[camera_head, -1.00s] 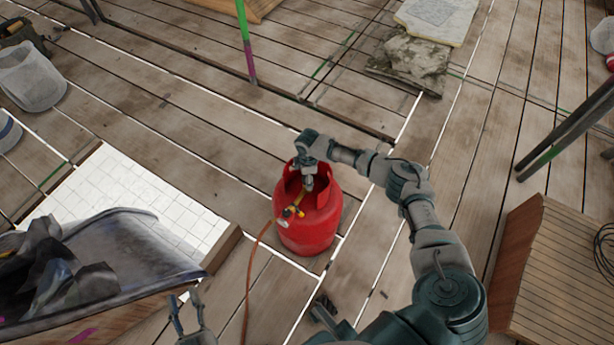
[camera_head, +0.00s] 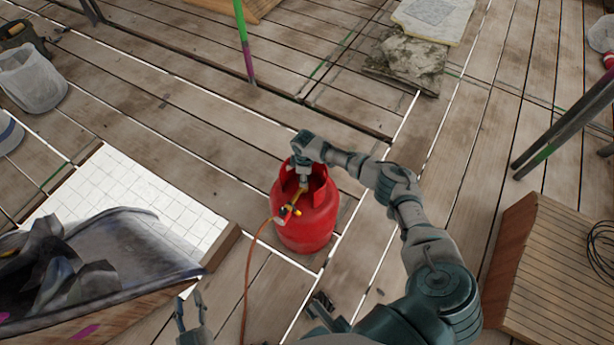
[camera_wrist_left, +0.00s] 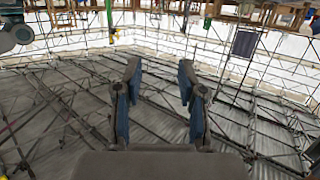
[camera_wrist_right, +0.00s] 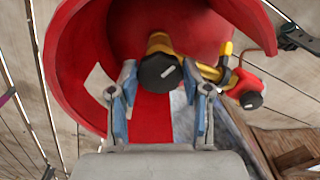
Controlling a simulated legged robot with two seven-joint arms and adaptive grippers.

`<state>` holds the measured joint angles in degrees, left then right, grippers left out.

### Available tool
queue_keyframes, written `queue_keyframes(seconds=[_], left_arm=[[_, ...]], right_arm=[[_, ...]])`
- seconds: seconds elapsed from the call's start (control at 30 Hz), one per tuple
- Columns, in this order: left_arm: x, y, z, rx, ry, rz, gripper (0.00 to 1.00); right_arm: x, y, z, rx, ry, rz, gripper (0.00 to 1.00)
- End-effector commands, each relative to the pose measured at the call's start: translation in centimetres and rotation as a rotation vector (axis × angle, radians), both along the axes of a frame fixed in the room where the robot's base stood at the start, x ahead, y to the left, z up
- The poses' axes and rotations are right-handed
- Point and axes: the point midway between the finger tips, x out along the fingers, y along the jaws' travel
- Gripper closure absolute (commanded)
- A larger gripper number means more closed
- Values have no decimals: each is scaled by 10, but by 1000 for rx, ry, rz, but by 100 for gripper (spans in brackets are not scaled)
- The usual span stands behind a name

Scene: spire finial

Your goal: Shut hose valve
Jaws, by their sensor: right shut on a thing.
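A red gas cylinder (camera_head: 308,222) stands upright on the plank deck. It has a yellow fitting (camera_head: 289,210) and an orange hose (camera_head: 251,275) running down to the front. In the right wrist view, a black knob (camera_wrist_right: 160,72) with a white mark sits inside the cylinder's red collar (camera_wrist_right: 75,60). My right gripper (camera_wrist_right: 160,88) is shut on this knob from both sides; in the head view it reaches down into the collar. A second, red and black knob (camera_wrist_right: 248,92) is on the yellow fitting at right. My left gripper (camera_head: 190,308) is open and empty, low in the head view.
A white tiled panel (camera_head: 125,190) and a dark tub (camera_head: 110,255) lie left of the cylinder. A wooden slatted box (camera_head: 550,270) stands at right. Stone slabs (camera_head: 410,60), a green and purple pole (camera_head: 243,40) and a white bag (camera_head: 30,80) are farther off.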

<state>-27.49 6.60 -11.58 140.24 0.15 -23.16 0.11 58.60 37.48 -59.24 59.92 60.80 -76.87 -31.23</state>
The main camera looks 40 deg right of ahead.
Motion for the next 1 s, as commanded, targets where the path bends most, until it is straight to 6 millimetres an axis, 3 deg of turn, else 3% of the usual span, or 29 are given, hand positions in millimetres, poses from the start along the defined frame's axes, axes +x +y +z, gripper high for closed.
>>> queue_keyframes(seconds=[0.03,0.3,0.5,1.0], left_arm=[[-3,3,-2,16,53,1,60],[-38,19,-46,110,397,12,60],[-72,33,-68,165,620,22,60],[-152,60,-87,258,1031,42,60]], right_arm=[[7,5,10,9,-21,-38,87],[8,4,11,10,-21,-293,87],[8,4,10,11,-19,-483,87],[8,2,8,11,-15,-945,87]])
